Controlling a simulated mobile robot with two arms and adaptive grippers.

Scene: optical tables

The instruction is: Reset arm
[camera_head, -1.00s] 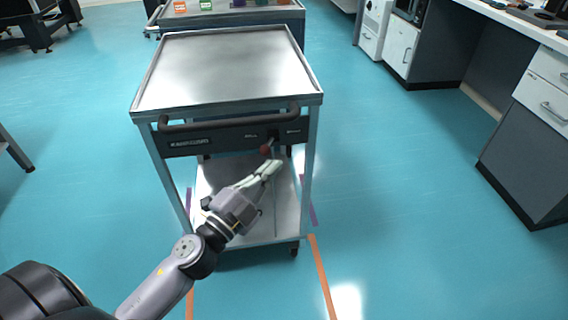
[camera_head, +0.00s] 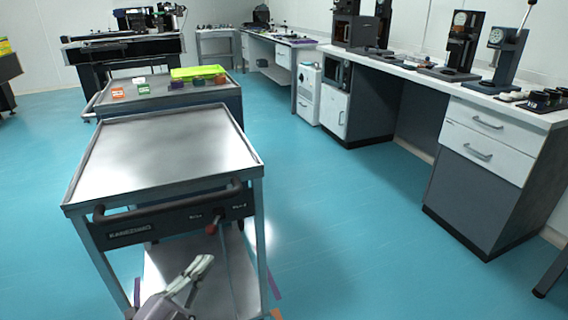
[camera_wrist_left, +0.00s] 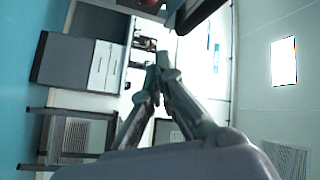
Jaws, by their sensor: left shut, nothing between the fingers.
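My left gripper (camera_head: 203,266) is at the bottom of the head view, in front of the metal cart (camera_head: 160,155). It is shut with nothing held. Only the gripper and a bit of the wrist show there. Its fingers are near the red-knobbed lever (camera_head: 211,229) under the cart's handle; I cannot tell whether they touch it. In the left wrist view the two fingertips (camera_wrist_left: 157,73) come together, with no object between them. My right gripper is not in view.
The cart's top is bare. Behind it, a second table (camera_head: 165,99) carries a yellow-green tray (camera_head: 198,72) and small coloured blocks. A white-topped bench (camera_head: 440,75) with drawers and instruments runs along the right. The blue floor between cart and bench is clear.

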